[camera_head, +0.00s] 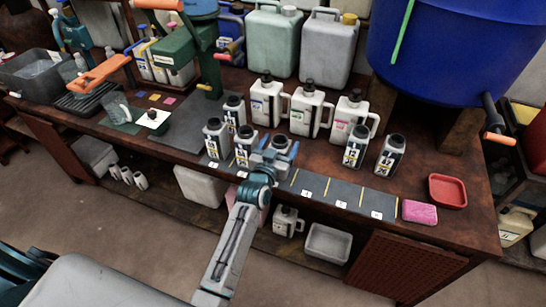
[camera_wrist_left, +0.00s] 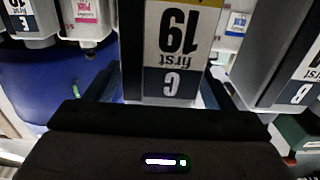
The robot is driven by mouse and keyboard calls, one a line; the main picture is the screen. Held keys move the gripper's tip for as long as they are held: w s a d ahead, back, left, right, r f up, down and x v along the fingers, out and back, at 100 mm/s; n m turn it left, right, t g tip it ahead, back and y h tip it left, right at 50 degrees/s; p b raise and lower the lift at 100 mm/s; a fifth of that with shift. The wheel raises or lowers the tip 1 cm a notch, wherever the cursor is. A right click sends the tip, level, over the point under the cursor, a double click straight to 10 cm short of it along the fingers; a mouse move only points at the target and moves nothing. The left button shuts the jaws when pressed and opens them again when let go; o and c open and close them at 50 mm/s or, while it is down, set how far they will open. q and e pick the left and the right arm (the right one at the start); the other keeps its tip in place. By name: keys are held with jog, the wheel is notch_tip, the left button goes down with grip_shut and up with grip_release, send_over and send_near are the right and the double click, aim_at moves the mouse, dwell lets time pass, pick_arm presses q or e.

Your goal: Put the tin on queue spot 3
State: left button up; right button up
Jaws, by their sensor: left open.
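A white tin with a dark cap (camera_head: 280,143) is mostly hidden by my left gripper (camera_head: 279,149) in the head view. My right gripper is out of view.
Two labelled tins (camera_head: 217,140) (camera_head: 245,146) stand close on the left. Three white jugs (camera_head: 308,110) stand behind, and two more tins (camera_head: 356,147) (camera_head: 390,155) to the right. The strip's right spots are empty, ending near a pink block (camera_head: 419,212) and red tray (camera_head: 447,191).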

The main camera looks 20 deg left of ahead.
pick_arm(q)
jog(key=s+b, duration=0.2)
jog(key=s, duration=1)
jog(key=s+a+f+g, duration=0.1)
jog(key=s+f+g, duration=0.25)
jog(key=f, duration=0.95)
jog(key=s+a+f+g, duration=0.1)
jog(key=s+f+g, duration=0.3)
jog(key=f, duration=0.9)
jog(key=s+a+f+g, duration=0.15)
jog(key=s+f, duration=0.45)
jog(key=f, duration=0.7)
jog(key=s+a+f+g, duration=0.2)
jog(key=s+f, duration=0.3)
jog(key=s, duration=0.4)
jog(key=s+a+f+g+y, duration=0.1)
jog(key=s+a+f+g, duration=0.2)
jog(key=s+f, duration=0.3)
jog(key=s+a+f+g, duration=0.2)
jog(key=s+f, duration=0.4)
jog(key=s, duration=0.6)
jog(key=shift+a+f+g, duration=0.2)
jog(key=shift+a+g, duration=0.1)
jog(key=shift+a, duration=0.3)
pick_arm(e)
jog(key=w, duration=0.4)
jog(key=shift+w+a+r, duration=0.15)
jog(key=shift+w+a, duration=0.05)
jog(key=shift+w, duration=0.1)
